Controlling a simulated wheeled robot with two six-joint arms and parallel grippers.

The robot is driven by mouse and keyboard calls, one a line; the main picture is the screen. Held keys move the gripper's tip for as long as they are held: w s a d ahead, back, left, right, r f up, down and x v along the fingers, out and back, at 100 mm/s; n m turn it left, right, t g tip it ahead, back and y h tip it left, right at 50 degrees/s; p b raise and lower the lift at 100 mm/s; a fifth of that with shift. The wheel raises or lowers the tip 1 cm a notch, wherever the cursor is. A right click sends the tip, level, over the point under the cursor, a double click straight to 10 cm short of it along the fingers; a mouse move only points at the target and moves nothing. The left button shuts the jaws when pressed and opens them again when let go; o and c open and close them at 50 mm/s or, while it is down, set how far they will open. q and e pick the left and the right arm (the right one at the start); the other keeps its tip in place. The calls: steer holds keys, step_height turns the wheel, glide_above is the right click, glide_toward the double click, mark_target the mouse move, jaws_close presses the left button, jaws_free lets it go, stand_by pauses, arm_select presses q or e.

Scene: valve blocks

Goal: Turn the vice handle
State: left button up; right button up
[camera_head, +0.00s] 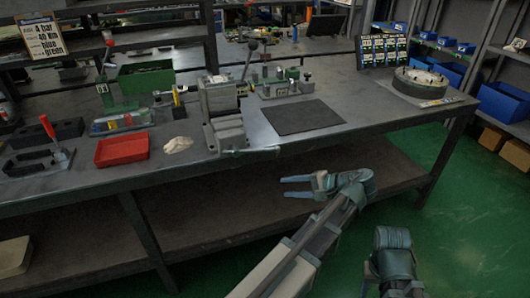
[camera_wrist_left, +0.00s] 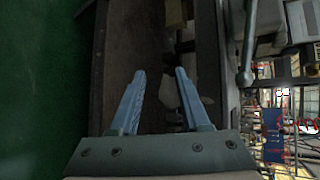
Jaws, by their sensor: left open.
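The grey vice (camera_head: 222,118) stands at the front edge of the workbench. Its handle (camera_head: 255,151), a thin bar, sticks out low at the front. In the left wrist view the handle (camera_wrist_left: 247,45) is a grey bar with a rounded end, on the right, outside the fingers. My left gripper (camera_head: 284,187) is open and empty, in front of the bench edge, below and to the right of the handle and apart from it. Its two blue fingers (camera_wrist_left: 160,75) show spread in the wrist view. My right gripper is not in view; only part of that arm shows at lower right.
The workbench (camera_head: 350,118) holds a red tray (camera_head: 122,149), a white cloth-like lump (camera_head: 178,145), a dark mat (camera_head: 303,117) and a round fixture (camera_head: 420,83). A lower shelf (camera_head: 240,205) runs beneath the bench. Green floor (camera_head: 460,190) lies open at right.

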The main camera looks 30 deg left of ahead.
mark_target(265, 150)
arm_select(q)
steer(key=w+d+r+y, duration=0.3)
steer(key=r+y, duration=0.2)
steer(key=r, duration=0.4)
steer(key=shift+n+g, duration=0.3)
steer(key=a, duration=0.9)
steer(key=s+a, duration=0.1)
steer(key=a, duration=0.3)
steer(key=shift+a+f, duration=0.1)
steer(key=shift+a, duration=0.15)
jaws_close()
stand_by(0.4)
